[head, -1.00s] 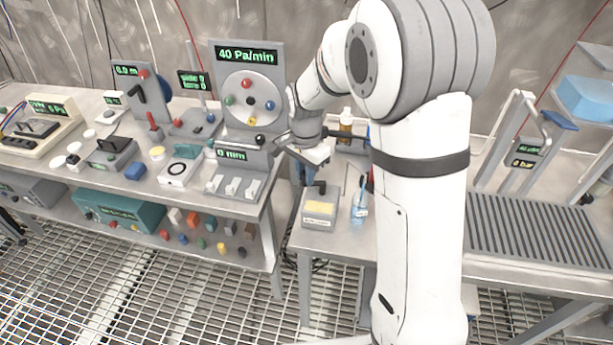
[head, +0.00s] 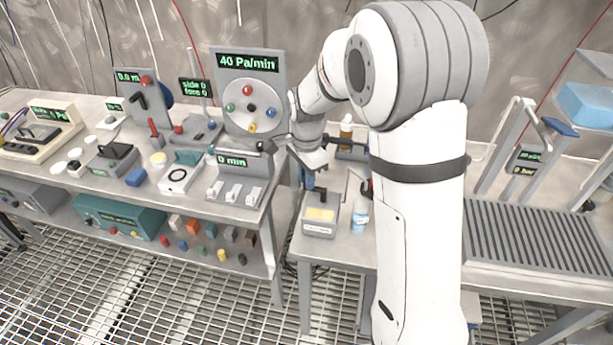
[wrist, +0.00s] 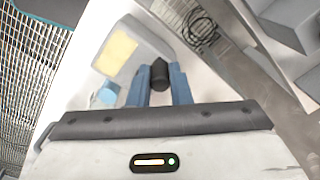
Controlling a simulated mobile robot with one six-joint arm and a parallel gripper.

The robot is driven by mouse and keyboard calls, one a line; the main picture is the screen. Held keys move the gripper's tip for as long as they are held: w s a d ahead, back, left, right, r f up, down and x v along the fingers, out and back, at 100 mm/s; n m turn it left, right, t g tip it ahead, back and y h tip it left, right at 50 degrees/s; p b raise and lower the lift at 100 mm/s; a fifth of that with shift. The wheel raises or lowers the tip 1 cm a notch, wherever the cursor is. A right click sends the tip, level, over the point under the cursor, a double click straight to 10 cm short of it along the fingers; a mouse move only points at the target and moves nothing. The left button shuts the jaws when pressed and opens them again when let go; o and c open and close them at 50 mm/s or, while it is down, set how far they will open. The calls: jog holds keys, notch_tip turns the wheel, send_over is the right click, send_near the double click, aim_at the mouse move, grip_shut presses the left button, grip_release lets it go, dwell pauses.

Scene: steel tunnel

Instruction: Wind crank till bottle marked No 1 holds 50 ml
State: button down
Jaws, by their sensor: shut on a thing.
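A grey box with a yellow panel (head: 320,214) stands on the small bench right of the main table. It also shows in the wrist view (wrist: 117,54). My gripper (head: 309,182) is just behind this box. In the wrist view its blue fingers (wrist: 160,84) are shut on a black upright knob, the crank handle (wrist: 160,71). The crank's arm below the knob is hidden. A small clear bottle with pale blue in it (head: 360,216) stands right of the box, partly beside my arm. Its number and fill level are too small to read.
A tall panel reading 40 Pa/min (head: 248,62) and a display reading 0 mm or 0 min (head: 232,161) stand on the left table. A brown bottle (head: 346,128) is behind my gripper. A ribbed grey bench (head: 540,232) lies at the right.

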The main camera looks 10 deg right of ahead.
jog(key=c, duration=1.3)
grip_release()
notch_tip(320, 180, up, 8)
jog(key=shift+f, duration=0.1)
jog(key=s+d+r+n+t, duration=0.1)
jog(key=s+d+n, duration=0.2)
jog(key=s, duration=0.4)
jog(key=s+d+n, duration=0.3)
jog(key=s+n, duration=0.2)
jog(key=s, duration=0.3)
jog(key=s+d+r+n+t, duration=0.1)
jog(key=s+d+n, duration=0.2)
jog(key=s, duration=0.5)
jog(key=shift+d+r+n+t, duration=0.1)
jog(key=shift+r+n+t, duration=0.2)
jog(key=shift+n, duration=0.5)
